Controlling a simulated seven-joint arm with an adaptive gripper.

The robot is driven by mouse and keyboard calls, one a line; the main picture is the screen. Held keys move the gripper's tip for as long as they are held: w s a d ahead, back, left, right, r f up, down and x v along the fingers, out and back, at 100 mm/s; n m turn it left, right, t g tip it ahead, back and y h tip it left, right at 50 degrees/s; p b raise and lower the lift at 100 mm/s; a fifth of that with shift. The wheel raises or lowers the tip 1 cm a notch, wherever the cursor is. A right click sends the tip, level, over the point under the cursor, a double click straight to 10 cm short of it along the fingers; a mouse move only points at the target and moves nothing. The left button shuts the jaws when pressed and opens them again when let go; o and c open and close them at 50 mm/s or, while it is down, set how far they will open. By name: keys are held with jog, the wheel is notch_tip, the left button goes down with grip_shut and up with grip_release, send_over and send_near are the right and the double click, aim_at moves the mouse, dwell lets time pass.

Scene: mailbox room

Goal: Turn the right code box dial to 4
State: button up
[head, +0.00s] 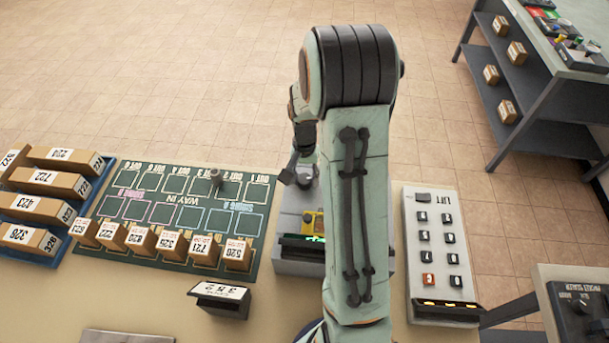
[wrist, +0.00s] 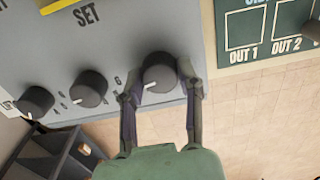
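The grey code box (wrist: 120,35) fills the upper left of the wrist view, with "SET" printed on it. Three dark round dials run along its edge: a left one (wrist: 36,102), a middle one (wrist: 89,88) and the one nearest the green mat (wrist: 160,71). Each has a white pointer mark; on the dial nearest the mat it points down-left. My gripper (wrist: 162,72) has one finger on each side of that dial; I cannot tell if both touch it. In the head view my arm hides much of the code box (head: 290,262), and my gripper (head: 300,173) is partly seen.
The green sorting mat (head: 110,206) with several small boxes lies left of the code box. A lift panel (head: 412,205) with buttons stands to the right. A small number sign (head: 222,298) stands in front. A shelf unit (head: 500,100) is at the back right.

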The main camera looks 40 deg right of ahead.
grip_shut()
jog(key=n, duration=0.7)
jog(key=shift+n, duration=0.3)
jog(key=n, duration=0.4)
jog(key=shift+n, duration=2)
jog(key=o, duration=1.1)
grip_release()
